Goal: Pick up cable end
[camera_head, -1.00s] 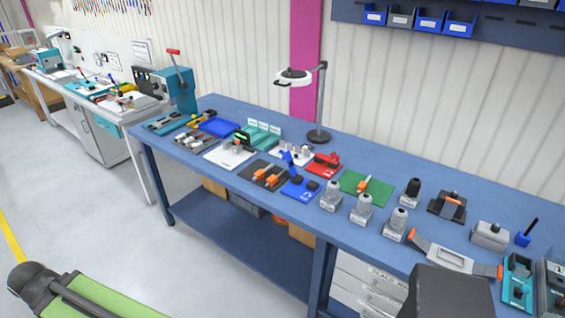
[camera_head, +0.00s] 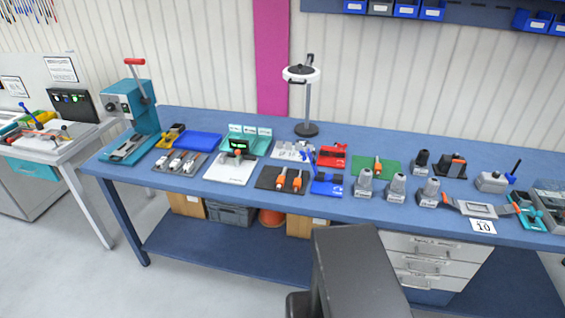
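I cannot make out a cable end in this view; the small parts on the blue workbench (camera_head: 230,207) are too small to tell apart fully. Orange-handled parts lie on a dark mat (camera_head: 268,184) near the middle front edge, and another orange-handled part stands on a green mat (camera_head: 372,170). Several grey, bottle-like units (camera_head: 397,187) stand to the right of them. My gripper does not show. A dark block of my own body fills the lower middle and hides part of the bench's underside.
A teal lever press (camera_head: 130,105) stands at the bench's left end and a lamp (camera_head: 303,98) at its back. Drawers (camera_head: 425,262) and a lower shelf (camera_head: 225,258) are underneath. Another bench (camera_head: 40,150) is at the left. Grey floor (camera_head: 80,285) is open at lower left.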

